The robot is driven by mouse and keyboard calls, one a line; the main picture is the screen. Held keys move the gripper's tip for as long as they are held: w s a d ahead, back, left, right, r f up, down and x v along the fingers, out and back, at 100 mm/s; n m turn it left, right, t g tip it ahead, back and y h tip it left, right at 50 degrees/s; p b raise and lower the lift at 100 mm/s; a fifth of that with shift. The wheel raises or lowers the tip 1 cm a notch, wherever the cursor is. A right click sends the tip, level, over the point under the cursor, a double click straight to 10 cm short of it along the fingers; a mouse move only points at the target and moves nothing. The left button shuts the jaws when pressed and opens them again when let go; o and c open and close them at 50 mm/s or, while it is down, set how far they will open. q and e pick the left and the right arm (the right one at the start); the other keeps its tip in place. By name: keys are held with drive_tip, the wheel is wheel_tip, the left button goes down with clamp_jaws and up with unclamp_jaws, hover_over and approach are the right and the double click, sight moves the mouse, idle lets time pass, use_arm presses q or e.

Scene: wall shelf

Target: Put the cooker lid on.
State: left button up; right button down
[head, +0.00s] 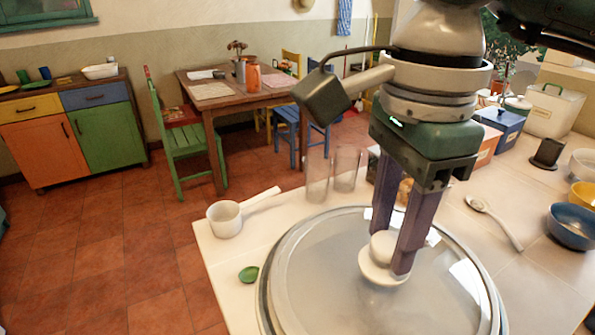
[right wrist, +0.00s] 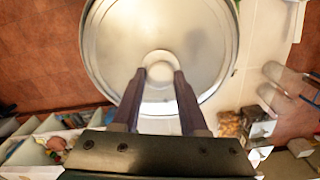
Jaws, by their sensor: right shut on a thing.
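The cooker lid (head: 320,285) is a large, round, pale see-through disc with a metal rim and a white knob (head: 374,272). It fills the lower middle of the head view. In the right wrist view the lid (right wrist: 115,45) lies below the fingers, with the knob (right wrist: 159,70) between their tips. My right gripper (head: 394,258) points down and is shut on the knob. The cooker itself is not clearly visible. I cannot tell whether the lid rests on it. My left gripper is not in view.
Boxes stand at the back right. A dining table (head: 240,100) stands beyond on the tiled floor.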

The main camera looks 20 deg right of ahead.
drive_tip(key=shift+c, duration=1.8)
unclamp_jaws()
wheel_tip(320, 180, up, 10)
drive_tip(key=b, duration=0.1)
drive_tip(key=shift+b, duration=0.35)
drive_tip(key=shift+s, duration=0.1)
